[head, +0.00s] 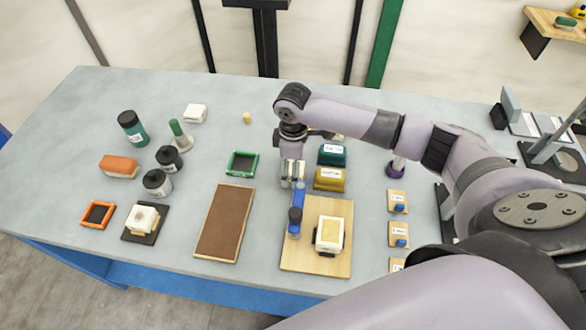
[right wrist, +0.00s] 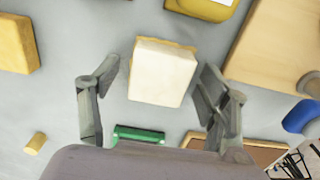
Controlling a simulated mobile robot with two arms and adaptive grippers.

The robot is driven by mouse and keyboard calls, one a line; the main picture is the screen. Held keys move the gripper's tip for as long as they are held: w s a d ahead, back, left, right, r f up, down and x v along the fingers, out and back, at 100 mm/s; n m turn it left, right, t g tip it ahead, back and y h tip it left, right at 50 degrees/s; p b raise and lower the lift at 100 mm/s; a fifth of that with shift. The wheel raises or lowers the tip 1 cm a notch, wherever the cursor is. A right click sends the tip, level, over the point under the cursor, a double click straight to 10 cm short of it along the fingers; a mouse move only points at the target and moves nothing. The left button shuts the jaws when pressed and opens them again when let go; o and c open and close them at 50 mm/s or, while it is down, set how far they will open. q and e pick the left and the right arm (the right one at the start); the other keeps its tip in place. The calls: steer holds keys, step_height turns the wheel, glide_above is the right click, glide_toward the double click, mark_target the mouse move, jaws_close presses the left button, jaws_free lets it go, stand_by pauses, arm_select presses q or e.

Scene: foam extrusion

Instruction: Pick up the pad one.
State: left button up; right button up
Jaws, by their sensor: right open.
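A cream-white block with a yellowish edge, which looks like a foam pad (right wrist: 163,72), lies on the grey table in the right wrist view. No label for pad one can be read on it. My right gripper (right wrist: 160,100) is open, with its fingers apart on either side of the block in the picture; I cannot tell whether they touch it. In the head view the right gripper (head: 293,178) points down, left of the yellow labelled box, and largely hides the block. My left gripper is not in view.
A green frame (head: 242,163), a brown board (head: 225,222), a yellow box (head: 329,179) and a teal box (head: 332,155) stand close around the gripper.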

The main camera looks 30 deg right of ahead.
steer(key=shift+c, duration=0.4)
steer(key=c, duration=1)
steer(key=shift+o, duration=0.2)
step_height(320, 180, up, 20)
steer(key=b, duration=0.2)
